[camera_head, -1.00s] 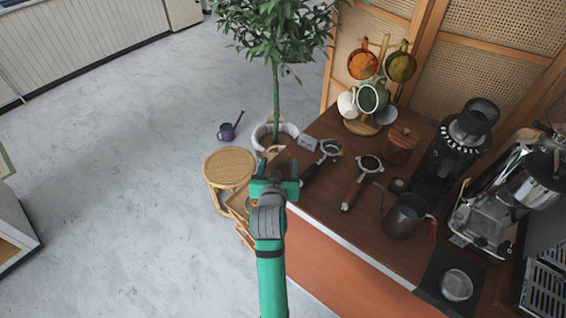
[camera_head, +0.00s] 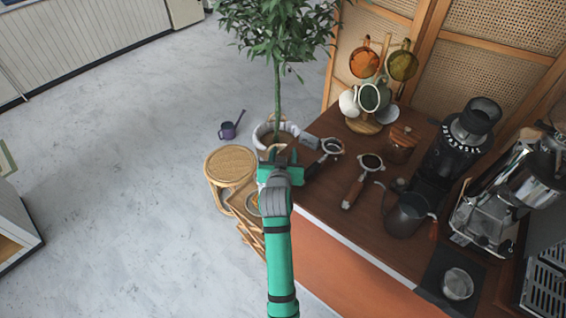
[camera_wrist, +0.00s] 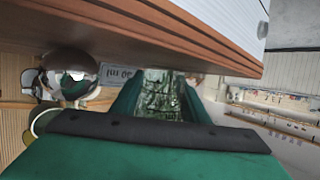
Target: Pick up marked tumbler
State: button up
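No tumbler can be made out for certain. A small pale piece (camera_head: 310,140) stands at the counter's far left corner, beside a portafilter. In the wrist view a pale marked piece (camera_wrist: 118,73) shows lettering like "60 ml" upside down; I cannot tell whether this is a tumbler or a card. A small cup (camera_head: 457,284) stands on the black mat, with no readable marking. My gripper (camera_head: 278,156) is just off the counter's left edge, left of the pale piece. Its green fingers (camera_wrist: 160,100) are apart, with a mottled green and white patch visible between them.
The brown counter (camera_head: 335,205) holds portafilters, a dark pitcher (camera_head: 405,215), a grinder (camera_head: 462,140) and a mug tree (camera_head: 364,124). A potted plant (camera_head: 277,100) stands beyond my gripper. A round cane stool (camera_head: 230,165) is to the left.

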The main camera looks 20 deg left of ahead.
jog(key=c, duration=0.4)
jog(key=shift+o, duration=0.2)
jog(key=shift+r, duration=0.15)
